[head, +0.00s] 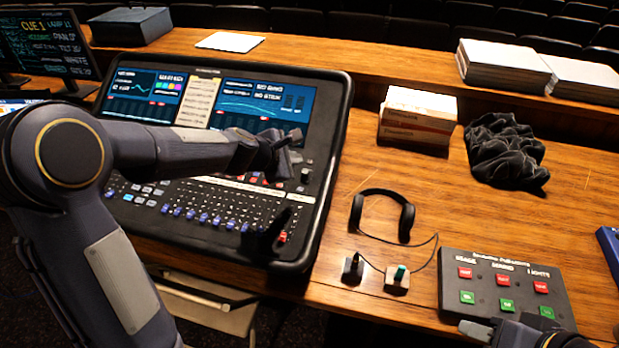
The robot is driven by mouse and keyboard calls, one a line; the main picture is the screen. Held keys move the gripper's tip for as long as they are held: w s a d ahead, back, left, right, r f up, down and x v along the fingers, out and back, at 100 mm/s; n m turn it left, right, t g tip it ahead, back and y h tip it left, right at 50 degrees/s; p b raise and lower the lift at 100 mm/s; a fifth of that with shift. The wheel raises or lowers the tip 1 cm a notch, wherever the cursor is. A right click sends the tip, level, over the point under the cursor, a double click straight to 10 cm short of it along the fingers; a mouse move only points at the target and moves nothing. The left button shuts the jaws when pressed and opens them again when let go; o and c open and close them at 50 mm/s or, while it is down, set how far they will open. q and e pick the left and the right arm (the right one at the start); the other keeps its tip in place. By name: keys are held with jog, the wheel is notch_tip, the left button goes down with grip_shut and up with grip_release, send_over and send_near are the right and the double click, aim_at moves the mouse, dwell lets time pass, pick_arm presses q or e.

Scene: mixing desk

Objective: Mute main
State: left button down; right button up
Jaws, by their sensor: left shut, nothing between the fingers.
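The mixing desk (318,215) stands on the left of the wooden counter, with screens at its back and rows of blue-capped faders in front. A red-capped fader (282,237) sits at its lower right. Small red buttons (256,181) show just below my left gripper. My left gripper (287,148) is shut and empty over the right part of the desk; I cannot tell whether it touches anything. My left arm hides the desk's middle left. No main mute label is legible. My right gripper (478,327) is partly in view at the bottom right, by the button box.
A button box (452,285) with red and green buttons lies at the right front. Headphones (407,220) and two small switches (397,279) lie between it and the desk. A box (418,112), dark cloth (503,150) and paper stacks (500,66) are further back.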

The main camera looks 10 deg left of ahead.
aim_at(300, 189)
pick_arm(q)
jog(key=shift+f, duration=0.2)
jog(key=f+b, duration=0.2)
jog(key=b, duration=0.1)
jog(key=f+b, duration=0.2)
jog(key=f, duration=0.1)
jog(key=w+f+b, duration=0.1)
jog(key=f+b, duration=0.2)
jog(key=shift+f+b, duration=0.25)
jog(key=shift+b, duration=0.05)
dwell(1.9)
jog(key=shift+f+b, duration=0.35)
jog(key=shift+f, duration=0.05)
jog(key=shift+f+b, duration=0.35)
jog(key=shift+f, duration=0.05)
dwell(0.5)
jog(key=shift+r, duration=0.15)
jog(key=shift+r+p, duration=0.7)
jog(key=shift+p, duration=0.1)
